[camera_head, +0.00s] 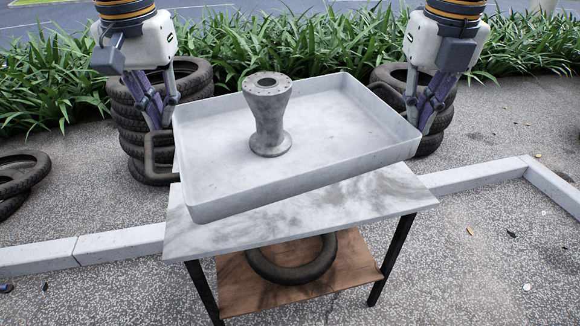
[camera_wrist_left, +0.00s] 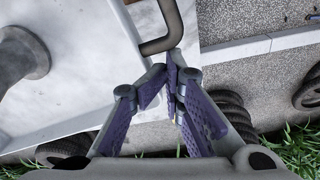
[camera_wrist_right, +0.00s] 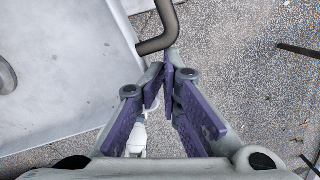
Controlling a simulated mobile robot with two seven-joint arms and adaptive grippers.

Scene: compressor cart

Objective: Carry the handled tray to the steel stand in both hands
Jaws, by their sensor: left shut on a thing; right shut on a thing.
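A pale grey rectangular tray (camera_head: 300,184) is in the middle of the head view, turned at an angle over the stand (camera_head: 320,212). The stand has a streaked grey top and black legs. I cannot tell whether the tray touches it. A grey flanged metal part (camera_head: 269,115) stands upright in the tray. My left gripper (camera_head: 156,124) is shut on the tray's left handle (camera_wrist_left: 165,38). My right gripper (camera_head: 424,124) is shut on the right handle (camera_wrist_right: 160,40). In both wrist views the fingertips meet at the handle's bend.
A tyre (camera_head: 291,262) lies on the stand's wooden lower shelf (camera_head: 235,285). Stacked tyres stand behind the tray on the left (camera_head: 130,125) and right (camera_head: 395,75). More tyres (camera_head: 20,172) lie at far left. A low pale kerb (camera_head: 115,244) runs behind the stand. Plants (camera_head: 310,50) line the back.

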